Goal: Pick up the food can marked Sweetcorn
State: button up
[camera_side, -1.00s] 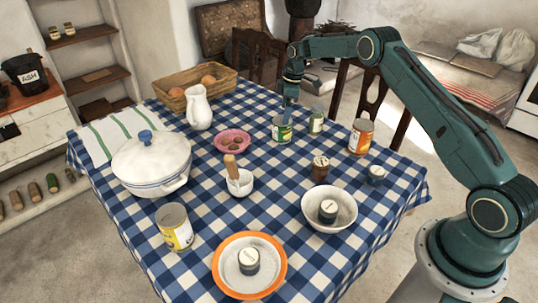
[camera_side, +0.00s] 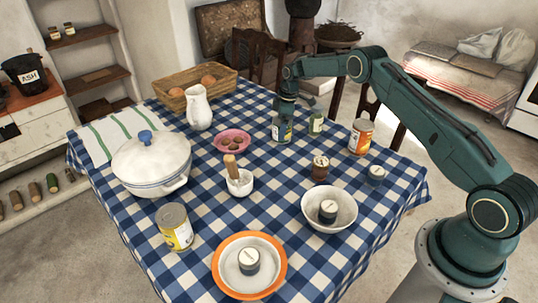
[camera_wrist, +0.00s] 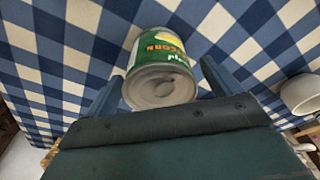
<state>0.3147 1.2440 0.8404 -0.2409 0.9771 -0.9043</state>
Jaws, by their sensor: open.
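In the wrist view my gripper (camera_wrist: 162,68) is open, with one blue finger on each side of the can. A gap shows on the right side; on the left I cannot tell whether the finger touches.
Close right of the can stand a small green-labelled jar (camera_side: 316,122) and an orange-labelled can (camera_side: 361,138). A yellow-labelled can (camera_side: 175,229) stands at front left. A white jug (camera_side: 199,108) stands behind left.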

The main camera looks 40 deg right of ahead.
jog(key=shift+f, duration=0.2)
dwell(0.3)
jog(key=shift+r, duration=0.1)
jog(key=c, duration=1.3)
jog(key=shift+r, duration=0.1)
jog(key=shift+r, duration=4.9)
